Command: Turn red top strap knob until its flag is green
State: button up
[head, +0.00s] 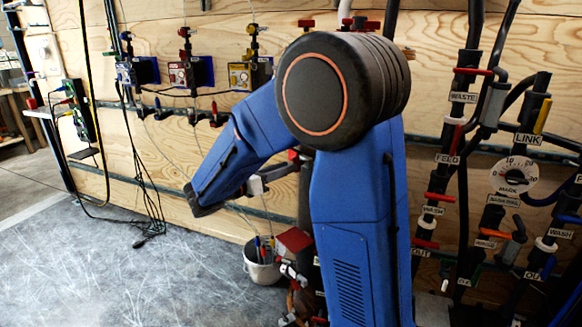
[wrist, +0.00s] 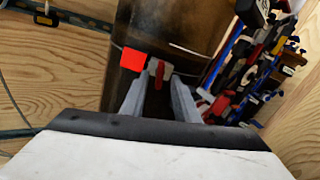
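In the wrist view, a red knob (wrist: 160,74) with a narrow red grip sits on a strap around a dark brown cylinder (wrist: 150,28). A bright red square flag (wrist: 132,60) stands just left of the knob. My gripper (wrist: 162,80) has its two grey fingers apart, pointing at the cylinder, with the tips on either side of the knob. A gap shows between the fingers and the red grip; whether the tips touch the knob's mount I cannot tell. In the head view, my blue arm hides most of this area.
In the head view, labelled pipes with a dial (head: 514,177) fill the right. A white bucket (head: 262,265) stands on the floor, and the floor at left is mostly clear.

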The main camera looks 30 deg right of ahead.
jog(key=shift+w+d, duration=0.2)
jog(key=shift+d, duration=1.35)
grip_shut()
jog(key=shift+m, duration=2.8)
grip_release()
